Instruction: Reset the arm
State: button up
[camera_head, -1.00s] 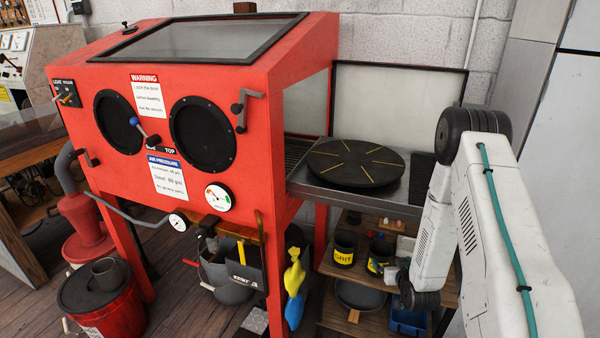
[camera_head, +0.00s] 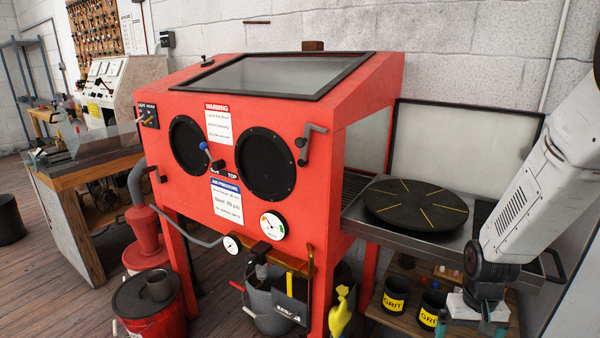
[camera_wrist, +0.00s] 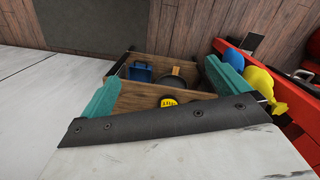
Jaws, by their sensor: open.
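My white arm comes in at the right edge of the head view. My gripper (camera_head: 472,328) is at the lower right, in front of the shelf below the turntable, partly cut off by the picture's bottom edge. In the wrist view, my gripper (camera_wrist: 163,72) shows two teal fingers spread wide apart. Nothing is between them but the view of the wooden shelf beyond. The gripper is open and empty.
The red blasting cabinet (camera_head: 355,130) stands mid-view, with the dark turntable (camera_head: 415,204) on a metal shelf at its right. Grit cups (camera_head: 395,295) stand below. A yellow glove (camera_head: 340,312) hangs nearby. A red bucket (camera_head: 150,310) is lower left. Floor at left is partly clear.

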jog(key=s+a+r, duration=0.3)
jog(key=s+r, duration=0.2)
jog(key=r, duration=0.3)
jog(key=s+a+r+n+t, duration=0.1)
jog(key=s+a+r, duration=0.3)
jog(key=r, duration=0.5)
jog(key=s+a+r+n, duration=0.1)
jog(key=s+a+r, duration=0.3)
jog(key=s+r, duration=0.4)
jog(key=shift+r+t, duration=0.4)
jog(key=shift+a, duration=0.1)
